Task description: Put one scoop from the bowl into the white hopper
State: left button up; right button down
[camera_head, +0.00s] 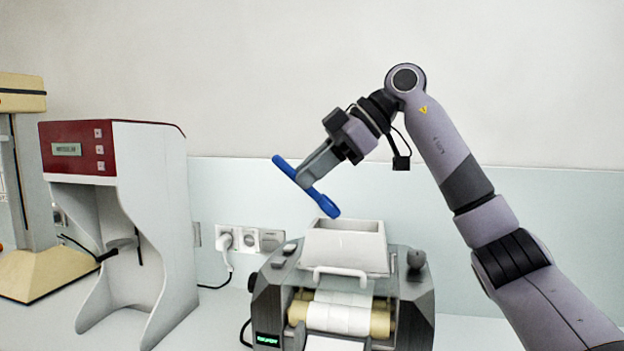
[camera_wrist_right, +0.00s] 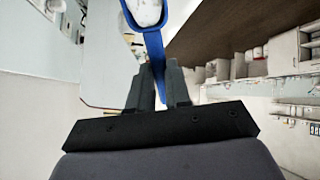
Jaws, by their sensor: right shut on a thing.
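My right gripper (camera_head: 306,178) is shut on the handle of a blue scoop (camera_head: 326,203). The scoop is tilted, its lower right end just above the back left rim of the white hopper (camera_head: 345,250). In the right wrist view the gripper (camera_wrist_right: 160,82) grips the blue handle, and the scoop bowl (camera_wrist_right: 127,14) has white material in it. The hopper is an open white box on top of the roller mill (camera_head: 418,300); its inside is mostly hidden. The source bowl is not in view. My left gripper is not in view.
A red and white machine (camera_head: 160,210) stands to the left of the mill, with a beige device (camera_head: 30,270) farther left. Wall sockets (camera_head: 248,239) with a plugged cable are behind. The counter (camera_head: 470,334) right of the mill is clear.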

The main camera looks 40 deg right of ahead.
aim_at(312, 187)
jog(key=shift+r, duration=2.1)
